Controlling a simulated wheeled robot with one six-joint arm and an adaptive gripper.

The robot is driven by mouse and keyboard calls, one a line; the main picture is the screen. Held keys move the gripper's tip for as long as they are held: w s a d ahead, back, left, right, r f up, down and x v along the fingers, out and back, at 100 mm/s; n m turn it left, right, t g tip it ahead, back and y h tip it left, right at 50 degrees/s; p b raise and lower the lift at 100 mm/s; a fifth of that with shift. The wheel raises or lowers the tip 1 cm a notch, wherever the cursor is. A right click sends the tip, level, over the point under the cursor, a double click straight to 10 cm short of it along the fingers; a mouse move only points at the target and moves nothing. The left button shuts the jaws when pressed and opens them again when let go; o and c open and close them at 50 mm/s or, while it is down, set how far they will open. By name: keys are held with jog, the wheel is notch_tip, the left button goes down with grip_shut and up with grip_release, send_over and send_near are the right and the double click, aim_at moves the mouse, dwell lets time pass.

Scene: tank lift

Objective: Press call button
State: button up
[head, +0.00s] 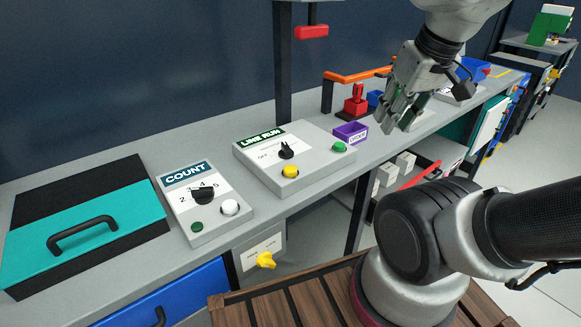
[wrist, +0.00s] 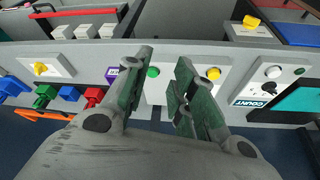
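No button with a readable "call" label shows. The grey LINE RUN box (head: 322,165) on the bench carries a black rotary knob (head: 287,151), a yellow button (head: 290,172) and a green button (head: 340,147). The COUNT box (head: 207,220) to its left has a white button (head: 230,207), a dark green button (head: 197,226) and a dial (head: 203,195). My gripper (head: 397,112) is open and empty, above the bench right of the LINE RUN box. In the wrist view the green button (wrist: 152,72) shows between my fingers, the yellow button (wrist: 213,73) beside them.
A red block (head: 355,104) and an orange bar (head: 360,75) stand behind. A dark post (head: 283,70) rises at the bench back. A teal lid with black handle (head: 80,235) lies left. A panel is partly hidden behind my gripper.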

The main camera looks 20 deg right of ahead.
grip_shut()
dwell(1.0)
